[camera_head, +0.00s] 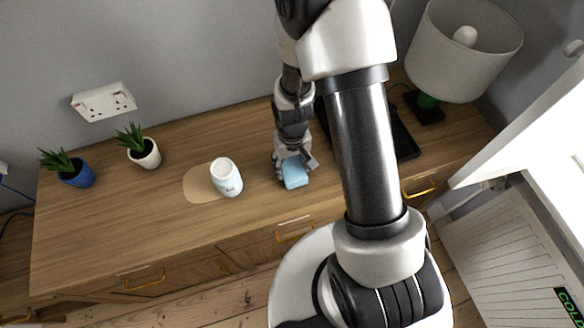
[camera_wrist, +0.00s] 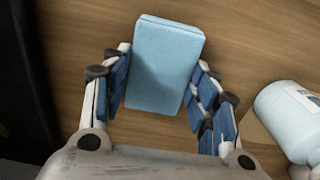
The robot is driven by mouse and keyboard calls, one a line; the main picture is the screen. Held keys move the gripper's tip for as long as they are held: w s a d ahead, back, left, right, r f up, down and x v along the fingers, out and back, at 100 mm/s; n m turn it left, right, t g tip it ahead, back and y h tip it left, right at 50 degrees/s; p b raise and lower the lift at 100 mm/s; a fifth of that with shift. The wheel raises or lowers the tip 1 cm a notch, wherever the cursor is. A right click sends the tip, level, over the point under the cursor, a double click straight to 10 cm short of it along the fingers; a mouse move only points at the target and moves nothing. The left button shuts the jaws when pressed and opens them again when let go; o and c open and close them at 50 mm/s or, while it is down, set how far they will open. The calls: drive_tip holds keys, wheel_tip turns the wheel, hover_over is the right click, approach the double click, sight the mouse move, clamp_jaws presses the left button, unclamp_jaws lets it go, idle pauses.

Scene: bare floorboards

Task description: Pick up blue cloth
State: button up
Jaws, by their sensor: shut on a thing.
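The blue cloth (camera_head: 295,173) looks like a folded light-blue block near the middle of the wooden sideboard top. In the wrist view the cloth (camera_wrist: 164,65) lies between my two blue-padded fingers. My gripper (camera_head: 293,166) is down at the cloth and shut on it, with a finger on each side. In the wrist view my gripper (camera_wrist: 160,85) covers part of the cloth's lower sides. I cannot tell whether the cloth touches the wood.
Two potted plants (camera_head: 144,152) (camera_head: 75,172) stand at the left. A lamp (camera_head: 462,55) stands at the back right. Bare wood lies at the front left.

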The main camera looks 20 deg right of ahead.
sight(292, 167)
drive_tip(key=shift+r, duration=0.1)
drive_tip(key=shift+c, duration=0.2)
wheel_tip(292, 167, up, 18)
drive_tip(key=p, duration=0.6)
drive_tip(key=w+b, duration=0.1)
drive_tip(key=w, duration=0.3)
drive_tip(key=shift+f, duration=0.2)
drive_tip(key=shift+w, duration=0.1)
